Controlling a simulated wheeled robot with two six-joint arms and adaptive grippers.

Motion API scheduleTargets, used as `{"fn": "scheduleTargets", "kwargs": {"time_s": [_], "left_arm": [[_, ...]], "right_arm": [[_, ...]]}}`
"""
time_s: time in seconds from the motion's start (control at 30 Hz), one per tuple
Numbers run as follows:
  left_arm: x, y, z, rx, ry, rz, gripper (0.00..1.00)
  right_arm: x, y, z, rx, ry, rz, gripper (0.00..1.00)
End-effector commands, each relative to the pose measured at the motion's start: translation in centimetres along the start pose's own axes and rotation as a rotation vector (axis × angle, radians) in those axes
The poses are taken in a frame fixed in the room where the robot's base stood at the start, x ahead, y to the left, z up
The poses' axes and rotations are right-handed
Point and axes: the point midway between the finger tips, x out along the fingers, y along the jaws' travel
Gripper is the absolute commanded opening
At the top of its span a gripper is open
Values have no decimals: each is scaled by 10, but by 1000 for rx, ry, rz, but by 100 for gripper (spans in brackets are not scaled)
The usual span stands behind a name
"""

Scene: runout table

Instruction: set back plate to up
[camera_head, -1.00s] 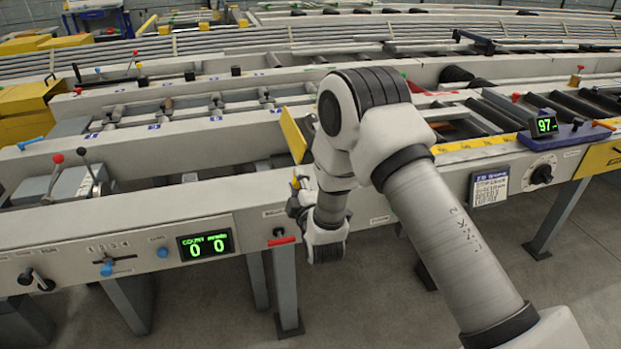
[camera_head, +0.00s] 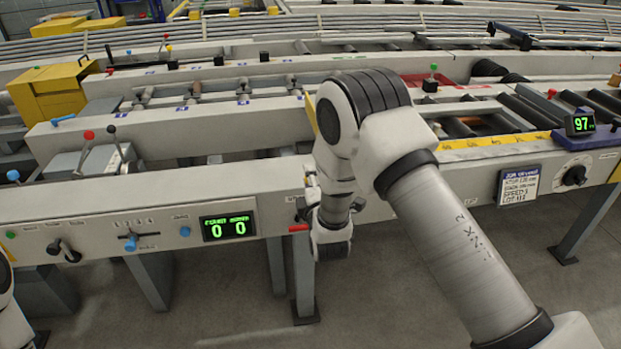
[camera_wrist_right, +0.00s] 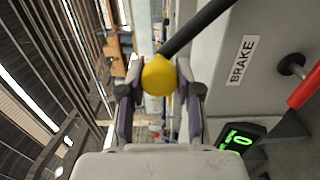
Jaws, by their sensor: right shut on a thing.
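My right gripper (camera_wrist_right: 160,92) is shut on the yellow ball knob (camera_wrist_right: 158,75) of a black lever rod, with a finger on each side. The rod runs from the knob to the upper right in the wrist view. In the head view the right gripper (camera_head: 309,196) is at the table's front rail, mostly hidden by my arm. A narrow yellow plate (camera_head: 311,110), perhaps the back plate, stands upright or nearly so beside my arm. Most of it is hidden, so its exact tilt cannot be told. My left gripper is out of view.
A BRAKE label (camera_wrist_right: 242,60) and a red handle (camera_wrist_right: 306,87) are right of the knob in the wrist view. The front rail carries a green display (camera_head: 229,227). Levers with red and black knobs (camera_head: 89,135) stand at left.

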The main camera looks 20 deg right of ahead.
Motion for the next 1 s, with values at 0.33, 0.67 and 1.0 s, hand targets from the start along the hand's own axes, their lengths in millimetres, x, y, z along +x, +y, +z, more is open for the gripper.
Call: {"fn": "scheduleTargets", "kwargs": {"time_s": [0.33, 0.67, 1.0], "left_arm": [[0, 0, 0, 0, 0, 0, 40], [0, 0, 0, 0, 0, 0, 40], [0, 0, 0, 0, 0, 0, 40]], "right_arm": [[0, -2, 0, 0, 1, -4, 59], [-27, -2, -1, -2, 2, -6, 59], [-108, -2, -1, -3, 4, -7, 59]]}}
